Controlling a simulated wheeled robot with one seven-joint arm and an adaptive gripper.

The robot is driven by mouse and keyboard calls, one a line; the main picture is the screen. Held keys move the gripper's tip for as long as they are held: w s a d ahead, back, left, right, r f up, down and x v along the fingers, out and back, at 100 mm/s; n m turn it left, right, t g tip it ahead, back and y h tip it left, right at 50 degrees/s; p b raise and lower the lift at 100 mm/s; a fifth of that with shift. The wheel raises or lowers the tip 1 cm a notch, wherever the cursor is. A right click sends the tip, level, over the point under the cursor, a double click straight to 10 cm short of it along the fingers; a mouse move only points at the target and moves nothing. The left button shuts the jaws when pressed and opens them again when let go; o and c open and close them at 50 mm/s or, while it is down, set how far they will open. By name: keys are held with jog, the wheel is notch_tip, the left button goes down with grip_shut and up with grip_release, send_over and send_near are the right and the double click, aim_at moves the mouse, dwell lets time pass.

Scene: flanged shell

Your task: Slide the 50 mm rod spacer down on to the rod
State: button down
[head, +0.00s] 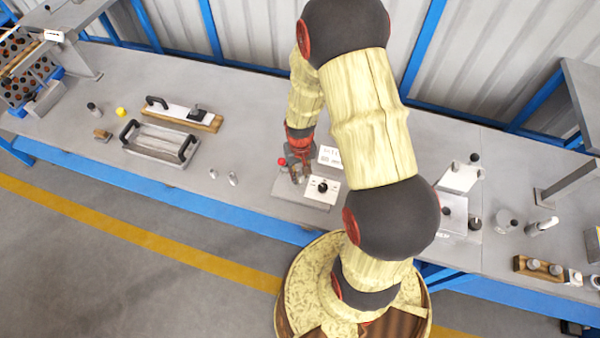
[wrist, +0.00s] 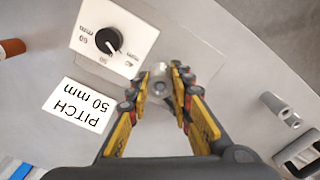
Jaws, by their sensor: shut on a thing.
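My gripper (wrist: 166,86) is shut on a small grey metal spacer (wrist: 160,90), whose round end faces the camera between the fingertips. In the head view my gripper (head: 298,172) is low over the left part of a grey base plate (head: 296,198), and the spacer cannot be made out there. The rod cannot be told apart in either view; the fingers and spacer cover that spot. I cannot tell whether the spacer is around the rod or above it.
A white dial panel (head: 321,189) with a black knob (wrist: 107,41) and a "PITCH 50 mm" card (wrist: 77,104) are close to my gripper. Two small metal cylinders (wrist: 282,109) stand apart on the bench. A tray with black handles (head: 160,142) is further left.

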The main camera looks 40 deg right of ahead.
jog(key=shift+f+b, duration=0.85)
jog(key=shift+f, duration=0.45)
jog(key=c, duration=1.5)
grip_release()
notch_tip(320, 180, up, 12)
